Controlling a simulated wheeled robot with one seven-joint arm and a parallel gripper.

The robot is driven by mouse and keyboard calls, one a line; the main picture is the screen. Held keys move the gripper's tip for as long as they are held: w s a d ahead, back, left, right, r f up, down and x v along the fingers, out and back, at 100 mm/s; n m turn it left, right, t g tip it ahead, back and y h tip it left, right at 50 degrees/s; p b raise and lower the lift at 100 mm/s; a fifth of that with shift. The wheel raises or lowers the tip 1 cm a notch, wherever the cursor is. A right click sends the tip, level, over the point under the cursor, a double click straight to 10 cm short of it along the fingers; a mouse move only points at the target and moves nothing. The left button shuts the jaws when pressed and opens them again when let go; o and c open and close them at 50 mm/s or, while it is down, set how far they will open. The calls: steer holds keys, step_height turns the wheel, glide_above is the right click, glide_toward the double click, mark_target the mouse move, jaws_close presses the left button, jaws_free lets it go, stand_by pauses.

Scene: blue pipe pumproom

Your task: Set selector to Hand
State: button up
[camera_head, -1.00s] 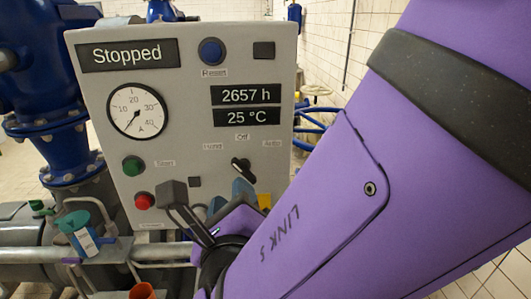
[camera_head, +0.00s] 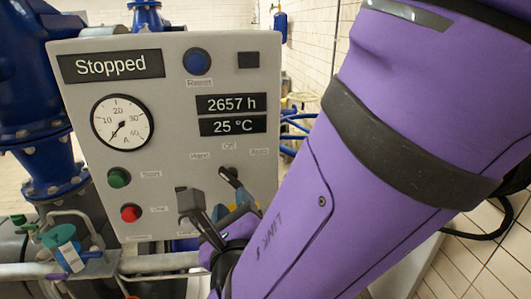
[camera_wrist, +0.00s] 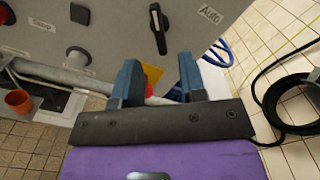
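The selector (camera_head: 230,177) is a black handle on the grey control panel, below the Off label (camera_head: 228,146), with Hand (camera_head: 200,155) at its left and Auto (camera_head: 259,152) at its right. In the head view its handle slants up to the left. The wrist view shows the selector (camera_wrist: 158,30) with a white mark at its upper end. My gripper (camera_head: 213,206) is in front of the panel's lower right. Its blue-grey fingers stand apart with nothing between them, and the wrist view shows the gripper (camera_wrist: 160,70) just below the handle, seemingly not touching it.
The display (camera_head: 110,66) reads Stopped. A green button (camera_head: 118,178) and a red button (camera_head: 131,213) sit at the panel's lower left, under a gauge (camera_head: 122,121). Pipes (camera_head: 160,262) run below the panel. An orange cup-like object (camera_wrist: 18,101) is low left.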

mark_target(232, 184)
steer(key=x, duration=0.7)
steer(key=shift+w+a, duration=0.1)
steer(key=shift+w, duration=0.2)
steer(key=c, duration=0.7)
steer(key=shift+n, duration=0.5)
steer(key=o, duration=0.7)
